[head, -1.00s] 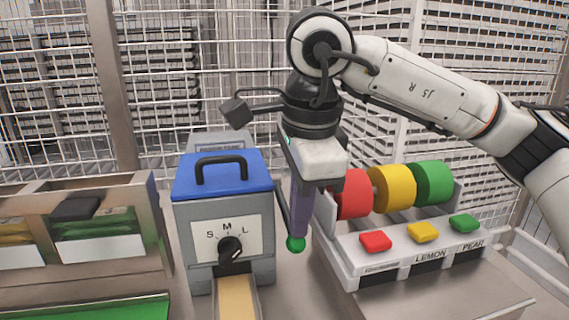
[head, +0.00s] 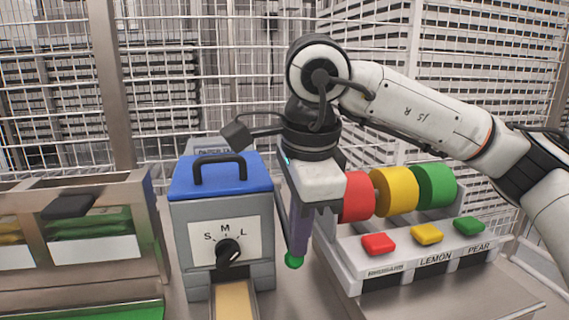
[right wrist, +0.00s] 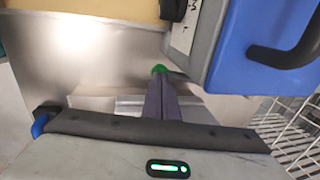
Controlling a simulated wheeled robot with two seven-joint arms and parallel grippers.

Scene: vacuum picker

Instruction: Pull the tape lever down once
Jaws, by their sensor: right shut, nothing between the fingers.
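The tape machine is a grey box (head: 265,245) with a blue lid and an S-M-L dial (head: 229,252). Its lever is a dark rod (head: 282,229) on the right side, slanting down to a green knob (head: 293,262). My right gripper (head: 297,254) is shut and empty, fingers pointing down, with its tips at the knob and partly covering it. In the right wrist view the green knob (right wrist: 159,69) shows just beyond the closed fingertips (right wrist: 160,82); I cannot tell whether they touch. My left gripper is not in view.
A rack of red, yellow and green rolls (head: 396,190) with matching buttons (head: 427,234) stands close to the right. A metal bin unit (head: 100,262) stands at left. A tan strip (head: 235,300) leaves the machine's front. Wire fencing closes the back.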

